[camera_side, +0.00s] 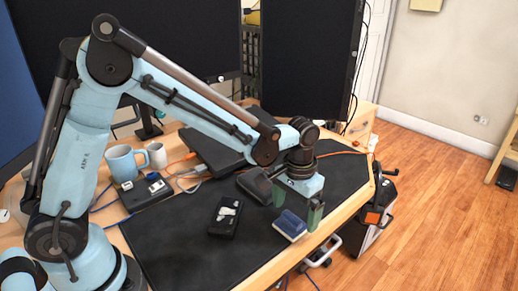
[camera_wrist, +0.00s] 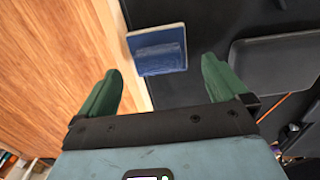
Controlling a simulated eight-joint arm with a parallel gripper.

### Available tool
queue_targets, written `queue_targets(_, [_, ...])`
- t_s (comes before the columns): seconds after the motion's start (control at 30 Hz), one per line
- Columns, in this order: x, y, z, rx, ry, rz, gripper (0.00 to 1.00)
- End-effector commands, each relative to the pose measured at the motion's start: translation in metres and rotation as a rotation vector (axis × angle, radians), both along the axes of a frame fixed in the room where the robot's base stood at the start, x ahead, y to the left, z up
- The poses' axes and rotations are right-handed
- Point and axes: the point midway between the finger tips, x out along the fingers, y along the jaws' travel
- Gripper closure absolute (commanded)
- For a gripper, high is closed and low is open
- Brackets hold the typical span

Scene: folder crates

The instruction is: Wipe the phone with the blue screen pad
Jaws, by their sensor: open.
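The blue screen pad (camera_side: 289,225), a blue block on a pale base, lies near the front edge of the dark mat. It also shows in the wrist view (camera_wrist: 158,50), just ahead of my fingers. My gripper (camera_side: 297,211) is open, its green fingers spread above and around the pad's sides; I cannot tell whether they touch it. The fingers also show in the wrist view (camera_wrist: 161,68), with nothing held between them. The phone (camera_side: 217,228) is black with whitish marks on its face. It lies on the mat left of the pad, apart from my gripper.
The black mat (camera_side: 180,254) has free room around the phone. A dark flat object (camera_wrist: 275,65) lies close beside my gripper. A blue mug (camera_side: 121,163), a white cup (camera_side: 157,155) and cables stand at the left rear. The table edge is close to the pad.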

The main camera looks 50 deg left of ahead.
Motion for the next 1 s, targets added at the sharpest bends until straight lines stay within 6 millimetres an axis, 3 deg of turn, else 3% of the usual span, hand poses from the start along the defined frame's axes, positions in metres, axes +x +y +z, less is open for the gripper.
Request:
queue_targets(0.2, [0.000, 0.000, -0.021, 0.000, -0.001, 0.000, 0.00])
queue_targets(0.57, [0.000, 0.000, -0.026, -0.001, -0.001, 0.000, 0.00])
queue_targets(0.93, [0.000, 0.000, -0.025, 0.000, -0.001, 0.000, 0.54])
queue_targets(0.97, [0.000, 0.000, -0.025, 0.000, -0.001, 0.000, 0.25])
queue_targets(1.0, [0.000, 0.000, -0.025, 0.000, -0.001, 0.000, 0.19])
